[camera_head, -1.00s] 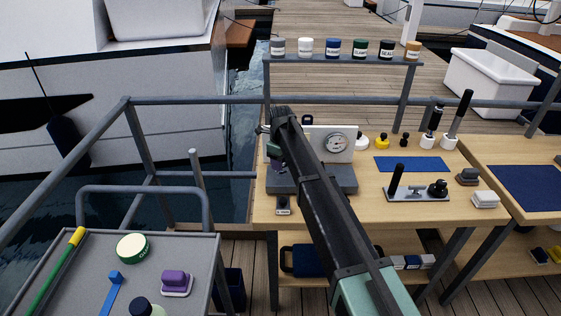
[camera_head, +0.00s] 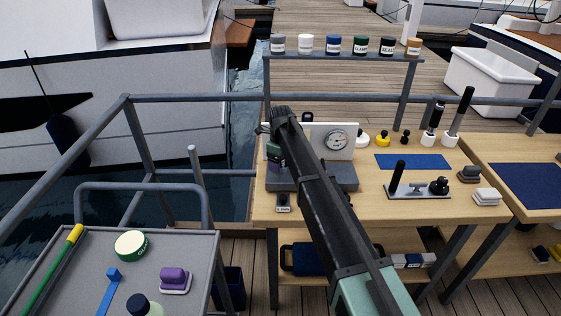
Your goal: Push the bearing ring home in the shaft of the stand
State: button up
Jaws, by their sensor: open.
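The stand has a dark grey base (camera_head: 345,178) and a white upright panel (camera_head: 345,152) with a round dial (camera_head: 336,140). It stands at the left end of the wooden workbench. My gripper (camera_head: 274,158) is small and dark, over the left part of the stand, below the end of my arm. The gripper is open; its fingertips are hard to make out. My arm crosses in front of the stand and hides its middle. I cannot make out the bearing ring or the shaft, so I cannot tell how the ring sits.
A blue mat (camera_head: 413,162), a plate with a black upright handle (camera_head: 397,178) and several small parts lie on the bench to the right. A rack (camera_head: 340,58) of jars stands behind. A grey cart (camera_head: 75,275) holds tools at front left. A metal railing (camera_head: 200,99) runs behind.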

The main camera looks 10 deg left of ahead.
notch_tip(320, 180, up, 11)
jog(key=p, duration=1.1)
jog(key=shift+f, duration=0.1)
jog(key=shift+n, duration=0.8)
jog(key=s+d+n, duration=2)
jog(key=s+d, duration=1.2)
jog(key=d, duration=0.1)
jog(key=shift+s, duration=0.2)
